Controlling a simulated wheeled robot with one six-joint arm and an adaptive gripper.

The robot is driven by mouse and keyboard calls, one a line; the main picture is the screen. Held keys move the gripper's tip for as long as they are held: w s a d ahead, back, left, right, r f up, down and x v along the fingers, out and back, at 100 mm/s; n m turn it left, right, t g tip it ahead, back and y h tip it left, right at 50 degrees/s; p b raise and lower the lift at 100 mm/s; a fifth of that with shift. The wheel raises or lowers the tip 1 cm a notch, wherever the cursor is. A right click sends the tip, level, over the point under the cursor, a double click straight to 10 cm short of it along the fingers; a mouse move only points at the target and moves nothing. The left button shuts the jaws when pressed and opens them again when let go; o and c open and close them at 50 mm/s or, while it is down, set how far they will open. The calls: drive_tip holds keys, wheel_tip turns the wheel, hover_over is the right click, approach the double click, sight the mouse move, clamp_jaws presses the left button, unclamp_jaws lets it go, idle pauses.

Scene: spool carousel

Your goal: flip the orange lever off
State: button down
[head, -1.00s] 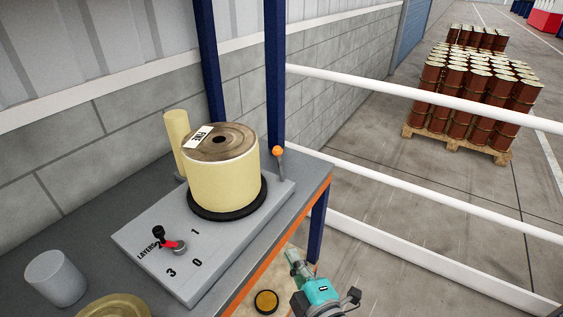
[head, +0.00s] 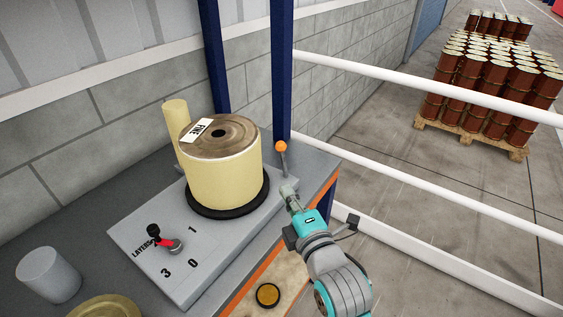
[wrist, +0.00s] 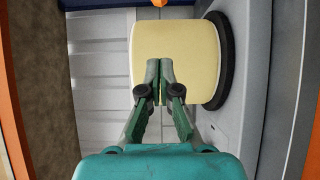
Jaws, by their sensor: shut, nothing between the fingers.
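The orange lever (head: 281,147) is a grey stem with an orange ball on top. It stands at the far right corner of the grey machine base (head: 215,245), beside the spool. My gripper (head: 287,190) is shut and empty. In the head view it appears just below and in front of the lever, apart from it as far as I can tell. In the wrist view the closed fingertips (wrist: 159,65) show in front of the cream spool (wrist: 170,40). A small orange patch (wrist: 160,2) shows at the top edge there, possibly the lever's ball.
The cream spool (head: 225,170) marked FINE sits on a black disc. A red-and-black selector knob (head: 165,240) is at the front left among numbers. A grey cylinder (head: 48,275) stands at left. Blue posts (head: 282,80) and white rails (head: 420,85) lie behind and right.

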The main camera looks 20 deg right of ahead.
approach(280, 147)
drive_tip(key=w+a, duration=0.4)
drive_tip(key=w+d, duration=0.2)
drive_tip(key=w, duration=0.1)
drive_tip(key=shift+d+f, duration=0.3)
drive_tip(key=shift+f, duration=0.05)
drive_tip(key=shift+w+d+r+m+g, duration=0.3)
drive_tip(key=shift+w+d+r+m, duration=0.1)
drive_tip(key=shift+d+m, duration=0.15)
drive_tip(key=w+d+m+g+y, duration=0.1)
drive_tip(key=w+d+m+g, duration=0.2)
drive_tip(key=d, duration=0.3)
drive_tip(key=shift+w+d+r+m+g, duration=0.25)
drive_tip(key=shift+w+d+m+g, duration=0.15)
drive_tip(key=shift+w+m, duration=0.5)
drive_tip(key=shift+f, duration=0.1)
